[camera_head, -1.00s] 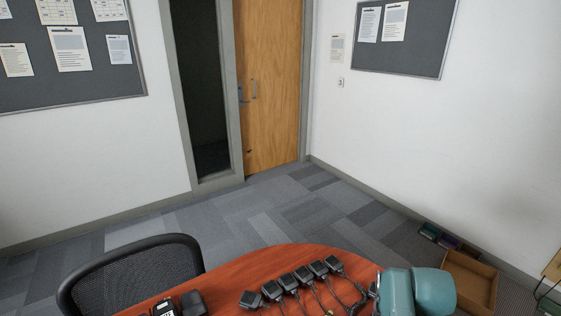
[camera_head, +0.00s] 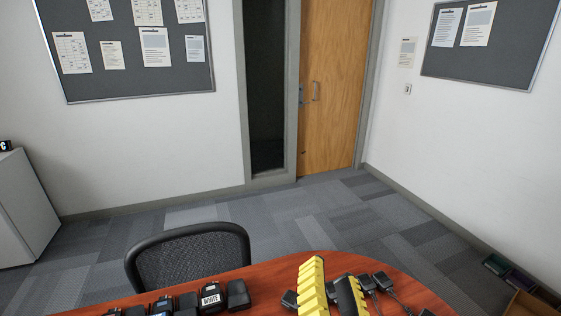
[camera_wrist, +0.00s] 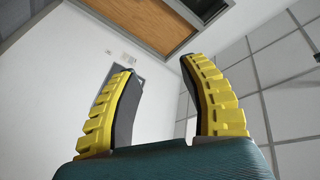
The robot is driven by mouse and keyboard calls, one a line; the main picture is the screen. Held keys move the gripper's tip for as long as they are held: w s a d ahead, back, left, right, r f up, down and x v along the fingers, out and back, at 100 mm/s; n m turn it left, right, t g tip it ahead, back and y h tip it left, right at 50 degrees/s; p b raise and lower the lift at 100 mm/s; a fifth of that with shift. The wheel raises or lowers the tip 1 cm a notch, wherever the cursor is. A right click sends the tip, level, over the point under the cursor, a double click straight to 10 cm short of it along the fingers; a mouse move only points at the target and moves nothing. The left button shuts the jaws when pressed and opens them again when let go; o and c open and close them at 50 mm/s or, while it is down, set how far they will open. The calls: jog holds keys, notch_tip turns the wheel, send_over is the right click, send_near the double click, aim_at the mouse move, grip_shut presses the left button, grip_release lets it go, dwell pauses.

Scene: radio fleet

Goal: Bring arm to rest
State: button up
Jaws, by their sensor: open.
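My gripper (camera_wrist: 158,85) is open and empty in the wrist view. Its two yellow ridged fingers with dark inner pads stand apart, and only wall, door and ceiling show beyond them. In the head view my gripper (camera_head: 332,280) shows at the bottom as yellow fingers above the red-brown table (camera_head: 262,280). It covers part of the row of black handheld microphones (camera_head: 381,281) with cords. I cannot tell its exact height over the table.
Several black radios stand on the table's near left, one with a label reading WHITE (camera_head: 211,298). A black mesh chair (camera_head: 190,252) is behind the table. A cardboard box (camera_head: 525,304) and coloured items (camera_head: 497,264) lie on the floor at right. A grey cabinet (camera_head: 25,210) stands left.

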jog(key=s+r+n+t, duration=0.4)
jog(key=s+r+n, duration=0.2)
jog(key=r+n, duration=0.25)
notch_tip(320, 180, up, 35)
jog(key=p, duration=3.5)
jog(key=shift+w+r+m, duration=0.2)
jog(key=shift+w+m, duration=0.05)
jog(key=shift+m, duration=0.2)
